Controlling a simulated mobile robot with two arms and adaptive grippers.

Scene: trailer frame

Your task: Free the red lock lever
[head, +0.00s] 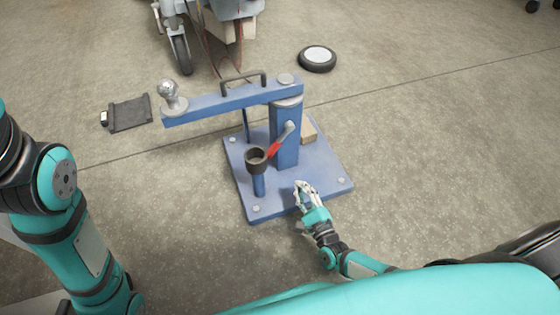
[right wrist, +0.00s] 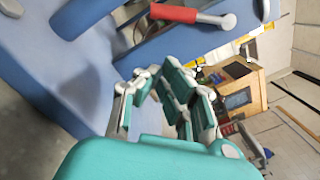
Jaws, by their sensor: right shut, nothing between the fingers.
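The red lock lever (head: 273,151) has a red grip and a silver shank and pivot on the blue post (head: 285,140). Its grip slants down to the left, close to the dark cup (head: 257,159) on a short blue post. In the right wrist view the red lever (right wrist: 173,13) lies near the top edge, beyond the fingertips. My right gripper (head: 304,186) is shut and empty, over the front part of the blue base plate, below the lever and apart from it. It also shows in the right wrist view (right wrist: 160,80). My left gripper is out of view.
A blue swing arm (head: 235,101) with a dark handle and a ball hitch (head: 170,95) extends left from the post top. A small tan block (head: 308,131) sits behind the post. A wheel (head: 317,59) and a dark flat object (head: 129,113) lie on the open concrete floor.

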